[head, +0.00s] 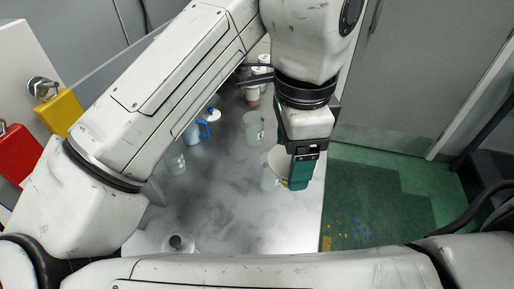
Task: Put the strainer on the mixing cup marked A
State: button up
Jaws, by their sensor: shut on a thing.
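My gripper (298,181), with teal fingers, points down over the right edge of the table. It is shut on a pale round thing with a tan rim, which looks like the strainer (279,162); the fingers hide part of it. A translucent cup (267,181) shows just below and left of the strainer. I cannot tell whether the two touch. Another clear cup (254,128) stands farther back, and a third (176,161) stands to the left, near my arm. The marks on the cups are too small to read, so I cannot tell which is A.
A blue-handled jug (194,132) stands at the back left of the grey table (225,205). The table's middle is clear; green floor (370,200) lies right.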

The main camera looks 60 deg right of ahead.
jog(key=w+d+f, duration=0.9)
jog(key=d+f, duration=0.1)
jog(key=f, duration=0.2)
jog(key=shift+f+p, duration=0.4)
jog(key=shift+p, duration=0.05)
jog(key=shift+d, duration=0.1)
jog(key=shift+f, duration=0.4)
jog(key=shift+f+b, duration=0.2)
jog(key=shift+b, duration=0.2)
jog(key=o, duration=1)
